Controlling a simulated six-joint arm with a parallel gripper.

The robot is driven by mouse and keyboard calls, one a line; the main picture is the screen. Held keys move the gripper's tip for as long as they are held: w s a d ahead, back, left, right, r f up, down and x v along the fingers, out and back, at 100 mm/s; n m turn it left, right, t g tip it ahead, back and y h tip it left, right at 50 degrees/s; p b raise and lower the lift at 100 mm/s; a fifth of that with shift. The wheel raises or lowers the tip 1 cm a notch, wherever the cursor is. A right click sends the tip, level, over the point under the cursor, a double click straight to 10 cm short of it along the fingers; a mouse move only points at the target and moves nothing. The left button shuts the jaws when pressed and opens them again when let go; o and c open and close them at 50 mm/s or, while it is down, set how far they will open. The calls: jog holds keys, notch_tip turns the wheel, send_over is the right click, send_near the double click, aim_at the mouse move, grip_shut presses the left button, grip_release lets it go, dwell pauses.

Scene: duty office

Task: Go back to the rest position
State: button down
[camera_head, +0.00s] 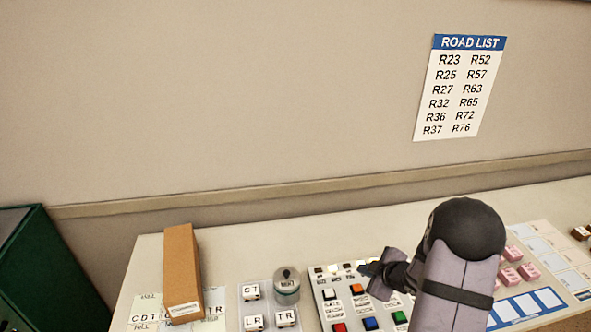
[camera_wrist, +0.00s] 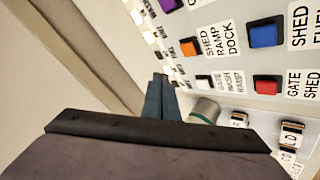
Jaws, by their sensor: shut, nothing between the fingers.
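My gripper (camera_head: 368,268) is over the back edge of the button panel (camera_head: 318,298), with my arm covering the panel's right part. In the wrist view the dark blue fingers (camera_wrist: 160,82) are together and empty, near the panel's row of small lights. An orange button (camera_wrist: 190,48) labelled SHED RAMP DOCK and a blue button (camera_wrist: 262,33) lie to the right of the fingertips. I cannot tell whether the fingertips touch the panel.
A grey cylinder with a dark top (camera_head: 286,284) stands left of the panel, beside lettered white blocks (camera_head: 250,292). A brown box (camera_head: 181,272) lies further left. Pink blocks (camera_head: 512,254) are at right. The wall with the road list (camera_head: 461,88) rises behind the desk.

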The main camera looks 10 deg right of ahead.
jog(key=s+a+r+m+g, duration=0.2)
jog(key=s+a, duration=0.3)
jog(key=s, duration=0.3)
jog(key=s+a+r+m+g+h, duration=0.1)
jog(key=s+a+r+m+g, duration=0.2)
jog(key=s, duration=0.5)
jog(key=s+a+r+m+g, duration=0.3)
jog(key=s+a+m, duration=0.3)
jog(key=s+a, duration=0.2)
jog(key=shift+s+g+h, duration=0.3)
jog(key=shift+s+g, duration=0.1)
jog(key=shift+s, duration=0.2)
